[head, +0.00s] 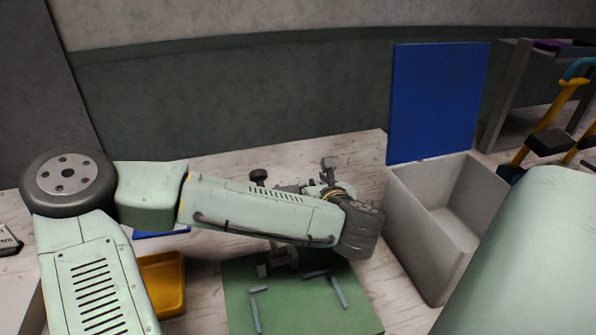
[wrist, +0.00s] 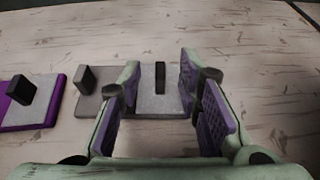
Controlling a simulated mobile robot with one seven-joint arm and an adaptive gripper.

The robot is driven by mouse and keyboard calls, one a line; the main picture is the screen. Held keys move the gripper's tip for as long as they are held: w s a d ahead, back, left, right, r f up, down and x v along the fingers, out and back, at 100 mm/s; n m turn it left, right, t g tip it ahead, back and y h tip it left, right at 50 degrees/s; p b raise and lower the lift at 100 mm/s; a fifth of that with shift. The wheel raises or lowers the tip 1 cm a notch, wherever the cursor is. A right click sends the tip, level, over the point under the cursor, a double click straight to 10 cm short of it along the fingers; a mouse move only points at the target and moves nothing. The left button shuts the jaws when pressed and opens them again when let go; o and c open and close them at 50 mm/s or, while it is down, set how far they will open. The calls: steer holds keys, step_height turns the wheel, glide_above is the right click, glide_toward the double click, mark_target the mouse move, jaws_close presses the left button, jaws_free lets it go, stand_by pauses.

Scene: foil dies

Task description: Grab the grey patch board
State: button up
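My gripper (wrist: 162,72) is open in the wrist view, its two purple-padded fingers spread apart above the table. Between the fingers is a light grey surface (wrist: 150,104) with an upright black handle (wrist: 160,77). To its left, partly hidden by the left finger, is a darker grey board part (wrist: 88,106) with another black handle (wrist: 84,80). I cannot tell whether these are one board or two. The fingers do not visibly touch the handle between them. In the head view my gripper (head: 328,172) is small, at the far side of the table, partly hidden by my arm.
A purple board (wrist: 52,108) with a grey top and black handle lies left in the wrist view. In the head view, a green mat (head: 300,315) with several grey bars and a yellow tray (head: 163,290) lie nearer. A grey bin (head: 405,215) with raised blue lid (head: 437,100) stands right.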

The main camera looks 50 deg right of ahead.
steer(key=shift+c, duration=0.4)
jaws_close()
steer(key=shift+r, duration=0.1)
